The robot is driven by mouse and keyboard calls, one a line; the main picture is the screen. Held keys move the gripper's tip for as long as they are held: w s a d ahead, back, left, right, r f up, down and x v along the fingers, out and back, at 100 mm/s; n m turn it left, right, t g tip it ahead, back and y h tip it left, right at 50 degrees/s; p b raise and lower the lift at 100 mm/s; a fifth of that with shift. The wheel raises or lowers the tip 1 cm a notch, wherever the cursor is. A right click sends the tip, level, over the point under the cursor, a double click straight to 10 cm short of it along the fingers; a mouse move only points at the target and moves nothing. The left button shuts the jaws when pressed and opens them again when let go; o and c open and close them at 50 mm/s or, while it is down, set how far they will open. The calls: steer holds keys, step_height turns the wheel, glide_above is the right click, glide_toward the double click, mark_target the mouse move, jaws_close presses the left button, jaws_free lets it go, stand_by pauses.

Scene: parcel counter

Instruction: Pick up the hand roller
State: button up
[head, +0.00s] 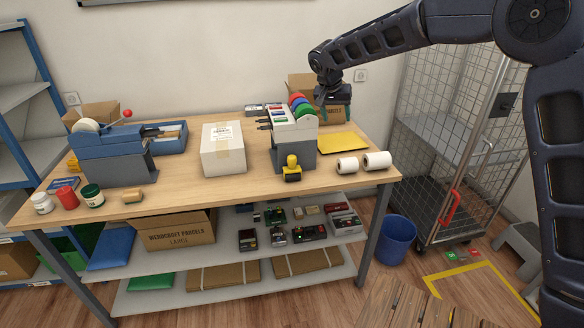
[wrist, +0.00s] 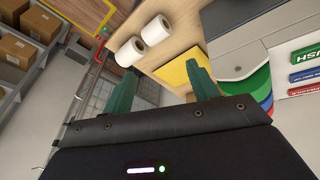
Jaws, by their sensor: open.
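My gripper (head: 335,110) hangs over the back right of the wooden table, in front of a cardboard box. In the wrist view its two green fingers (wrist: 163,74) stand apart with nothing between them. A small yellow-knobbed tool with a dark body (head: 292,168) stands upright at the table's front edge, left of and nearer than my gripper. I cannot tell for sure which of these is the hand roller; neither shows clearly in the wrist view.
Two white paper rolls (head: 362,163) and a yellow pad (head: 343,142) lie at the table's right. A grey dispenser (head: 294,140) with coloured discs stands left of my gripper, a white parcel (head: 223,150) further left. A wire cage (head: 460,130) stands right of the table.

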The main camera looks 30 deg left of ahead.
glide_toward(291, 157)
steer(key=shift+n+t, duration=0.4)
steer(key=shift+s+f+x, duration=0.1)
steer(key=shift+s+x, duration=0.05)
steer(key=shift+x, duration=1.4)
steer(key=shift+s+f+x, duration=0.1)
steer(key=shift+s+x, duration=0.05)
steer(key=shift+x, duration=1.4)
steer(key=shift+s+x, duration=0.15)
steer(key=shift+x, duration=1.4)
steer(key=c, duration=1.1)
steer(key=shift+c, duration=0.2)
steer(key=shift+r, duration=0.1)
